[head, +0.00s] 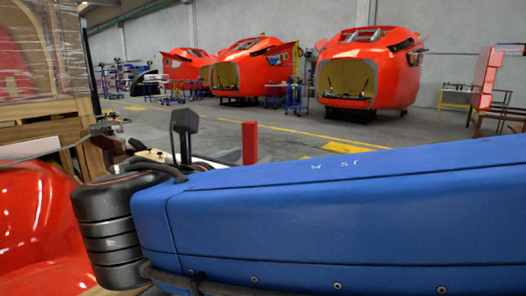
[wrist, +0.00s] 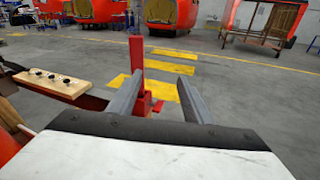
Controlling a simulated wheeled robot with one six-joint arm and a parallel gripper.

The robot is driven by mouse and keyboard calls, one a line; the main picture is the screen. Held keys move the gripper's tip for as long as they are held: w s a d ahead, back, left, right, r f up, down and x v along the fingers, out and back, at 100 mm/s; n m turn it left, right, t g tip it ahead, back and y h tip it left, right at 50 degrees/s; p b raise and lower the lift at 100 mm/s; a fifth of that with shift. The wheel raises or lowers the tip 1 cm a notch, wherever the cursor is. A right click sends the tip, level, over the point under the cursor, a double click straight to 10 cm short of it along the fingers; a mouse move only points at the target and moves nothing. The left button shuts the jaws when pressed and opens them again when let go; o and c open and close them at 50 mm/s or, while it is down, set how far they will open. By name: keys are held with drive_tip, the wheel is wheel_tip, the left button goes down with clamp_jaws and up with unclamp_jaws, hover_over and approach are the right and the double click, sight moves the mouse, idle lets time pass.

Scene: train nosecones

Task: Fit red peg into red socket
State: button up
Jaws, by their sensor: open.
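A red upright bar, which looks like the red peg (head: 249,143), stands just right of my gripper (head: 183,140) in the head view. In the wrist view the red peg (wrist: 136,58) rises behind the left finger of my gripper (wrist: 160,77). The two grey fingers are apart with nothing held between them. Smaller red parts show low between the fingers; I cannot tell whether they belong to the bar or its support. I cannot make out a red socket for certain.
A light wooden board (wrist: 58,84) with several dark round spots lies left of my gripper. Large red train nosecones (head: 371,70) stand far back on the grey floor. A red glossy shell (head: 35,215) is close at left. Open floor with yellow markings lies beyond.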

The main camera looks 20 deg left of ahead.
drive_tip(key=n+t+y, duration=0.1)
drive_tip(key=n, duration=0.1)
approach(248, 131)
drive_tip(key=w, duration=1.1)
drive_tip(key=shift+w+f, duration=0.1)
drive_tip(key=shift+w, duration=0.15)
clamp_jaws()
